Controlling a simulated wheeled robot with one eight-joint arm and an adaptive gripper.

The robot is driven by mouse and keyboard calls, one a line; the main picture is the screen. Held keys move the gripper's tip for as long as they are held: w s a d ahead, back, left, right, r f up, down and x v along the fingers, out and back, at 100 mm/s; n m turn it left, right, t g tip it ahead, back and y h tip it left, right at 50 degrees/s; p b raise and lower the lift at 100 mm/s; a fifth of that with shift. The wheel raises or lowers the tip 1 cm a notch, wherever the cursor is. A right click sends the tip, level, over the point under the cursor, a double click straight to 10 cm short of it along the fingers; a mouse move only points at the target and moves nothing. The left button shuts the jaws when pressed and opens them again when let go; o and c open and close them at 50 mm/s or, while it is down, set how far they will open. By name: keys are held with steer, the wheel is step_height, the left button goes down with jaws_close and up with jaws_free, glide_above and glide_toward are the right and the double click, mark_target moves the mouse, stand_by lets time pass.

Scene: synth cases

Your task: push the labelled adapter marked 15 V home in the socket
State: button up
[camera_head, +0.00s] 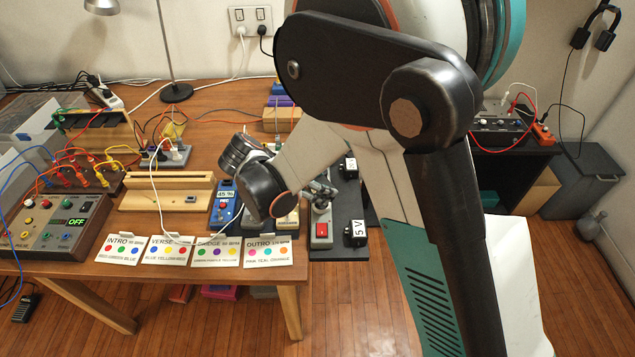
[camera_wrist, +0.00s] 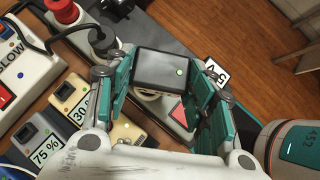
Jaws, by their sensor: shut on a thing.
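My gripper (camera_wrist: 166,78) is shut on a dark box-shaped adapter (camera_wrist: 160,66) with a small lit green dot on its top. The teal fingers are on its two sides. A pale round part shows just under the adapter, above a grey socket strip with a red switch (camera_wrist: 180,114). How deep the adapter sits is hidden, and its label faces away. In the head view my arm hides most of the gripper; the strip's red switch (camera_head: 321,230) shows below it. A black adapter labelled 5 V (camera_head: 355,234) stands to the right of the strip.
Another labelled black adapter (camera_head: 350,167) stands farther back on the dark board (camera_head: 347,198). Blocks marked 75 % (camera_wrist: 42,148) and 30 % (camera_wrist: 80,107) stand left of the strip, near a black plug with a cable (camera_wrist: 103,40). Cards (camera_head: 268,250) line the table's front edge.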

steer(key=shift+f+b, duration=0.6)
steer(key=shift+f, duration=0.25)
steer(key=shift+b, duration=0.35)
stand_by(1.1)
steer(key=shift+f+b, duration=0.55)
steer(key=shift+f, duration=0.6)
steer(key=o, duration=1.2)
steer(key=v, duration=1.2)
